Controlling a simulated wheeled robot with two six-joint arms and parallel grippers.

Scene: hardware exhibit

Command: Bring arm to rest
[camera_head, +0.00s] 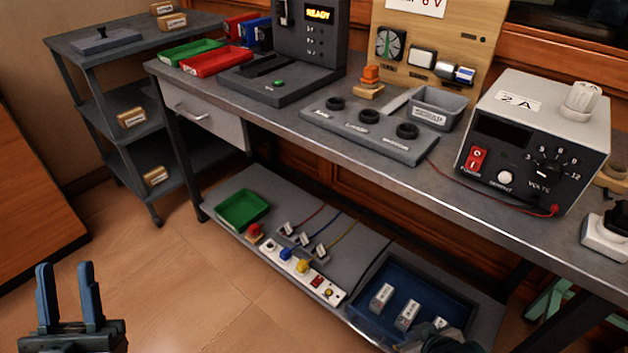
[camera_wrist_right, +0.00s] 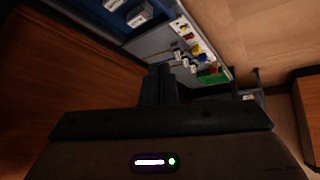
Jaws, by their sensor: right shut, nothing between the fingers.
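My left gripper (camera_head: 65,268) is at the lower left of the head view, above the bare floor. Its two blue-grey fingers point up and stand apart with nothing between them. My right gripper (camera_wrist_right: 160,70) shows in the right wrist view with its dark fingers together and nothing between them. It points toward the bench's lower shelf. At the bottom right of the head view, a grey part at the blue tray's front edge looks like the tip of my right arm; most of it is out of frame.
The workbench (camera_head: 300,128) carries a power supply (camera_head: 540,140), a dark READY device (camera_head: 310,45) and a red tray (camera_head: 216,62). Its lower shelf (camera_head: 345,250) holds a green tray (camera_head: 242,209), a power strip (camera_head: 300,265) and a blue tray (camera_head: 385,275) with small boxes. Floor at left is clear.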

